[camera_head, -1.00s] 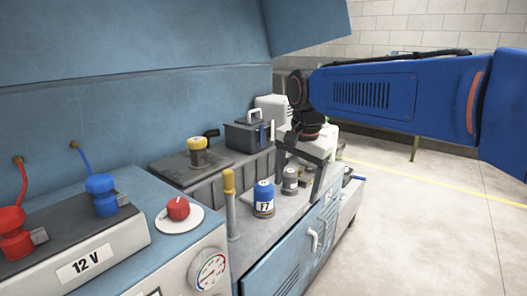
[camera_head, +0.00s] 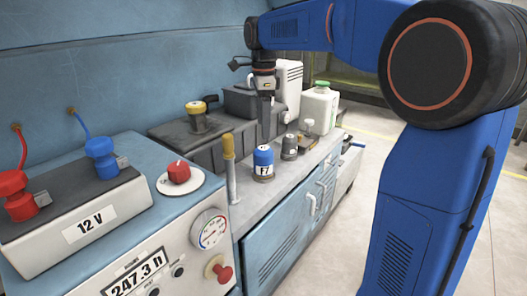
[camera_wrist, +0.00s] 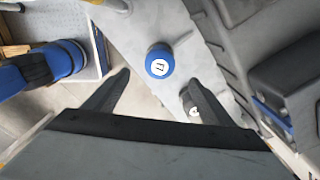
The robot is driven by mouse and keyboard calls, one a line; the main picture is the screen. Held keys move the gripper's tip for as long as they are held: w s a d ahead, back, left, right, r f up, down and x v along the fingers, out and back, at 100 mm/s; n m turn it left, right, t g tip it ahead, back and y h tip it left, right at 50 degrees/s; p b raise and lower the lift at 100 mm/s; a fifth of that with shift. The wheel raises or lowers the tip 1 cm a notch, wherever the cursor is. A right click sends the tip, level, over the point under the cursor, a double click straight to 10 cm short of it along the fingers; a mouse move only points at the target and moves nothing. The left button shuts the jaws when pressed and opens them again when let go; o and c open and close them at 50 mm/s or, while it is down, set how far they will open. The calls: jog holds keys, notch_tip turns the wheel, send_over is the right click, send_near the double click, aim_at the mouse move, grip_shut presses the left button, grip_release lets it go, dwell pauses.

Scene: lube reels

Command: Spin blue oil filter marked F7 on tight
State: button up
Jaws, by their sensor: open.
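The blue oil filter marked F7 (camera_head: 263,160) stands upright on the grey bench top, with a white label and a brownish base. In the wrist view its round blue top (camera_wrist: 159,62) shows the F7 mark. My gripper (camera_head: 266,138) points down above and just behind the filter, seen nearly edge-on. In the wrist view my gripper (camera_wrist: 164,78) has its fingers wide apart and nothing between them. The filter lies a little beyond the fingertips, between their lines. I cannot tell whether the filter sits on a thread.
A grey filter (camera_head: 289,147) stands just right of the blue one. A yellow-handled rod (camera_head: 229,160) rises to its left. Behind are a yellow-topped item (camera_head: 196,116) and a dark case (camera_head: 240,100). A white jug (camera_head: 319,108) stands farther right. A 12 V supply (camera_head: 85,228) fills the left.

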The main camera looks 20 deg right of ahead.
aim_at(263, 163)
notch_tip(263, 163, down, 15)
jog(key=shift+f, duration=0.2)
dwell(0.4)
jog(key=c, duration=1.4)
jog(key=shift+m, duration=2.6)
jog(key=m, duration=0.5)
jog(key=o, duration=1.4)
jog(key=shift+c, duration=0.2)
